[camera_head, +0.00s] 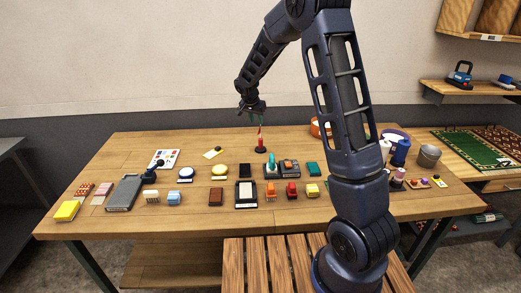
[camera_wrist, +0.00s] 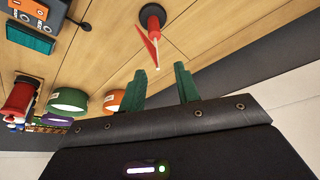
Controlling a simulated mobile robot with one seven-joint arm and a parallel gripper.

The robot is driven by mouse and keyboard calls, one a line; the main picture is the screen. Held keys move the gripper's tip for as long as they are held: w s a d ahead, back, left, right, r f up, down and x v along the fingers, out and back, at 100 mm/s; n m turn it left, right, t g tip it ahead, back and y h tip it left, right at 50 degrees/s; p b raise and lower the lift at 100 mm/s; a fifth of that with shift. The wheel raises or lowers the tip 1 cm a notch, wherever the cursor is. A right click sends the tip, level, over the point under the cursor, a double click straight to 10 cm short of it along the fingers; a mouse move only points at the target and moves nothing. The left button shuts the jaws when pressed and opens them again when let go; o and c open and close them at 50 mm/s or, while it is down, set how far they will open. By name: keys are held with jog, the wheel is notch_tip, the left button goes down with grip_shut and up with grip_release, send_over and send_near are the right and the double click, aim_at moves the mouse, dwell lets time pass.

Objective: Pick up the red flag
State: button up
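My gripper (camera_head: 252,113) is just above the flag, pointing down. In the wrist view its two green fingers (camera_wrist: 161,69) are apart with nothing held between them. The flag's tip lies close to the fingertips, near the gap; I cannot tell whether it touches them.
The wooden table (camera_head: 120,150) holds many small items. A teal-and-grey device (camera_head: 272,168) and a yellow-topped button (camera_head: 219,170) stand in front of the flag.

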send_over(261, 138)
jog(key=a, duration=0.1)
notch_tip(261, 138, down, 5)
jog(key=shift+s+x, duration=0.2)
jog(key=shift+x, duration=1.05)
jog(key=shift+s+x, duration=0.25)
jog(key=shift+x, duration=0.95)
jog(key=shift+d+f, duration=0.1)
jog(key=shift+f, duration=0.05)
jog(key=shift+c, duration=0.2)
grip_shut()
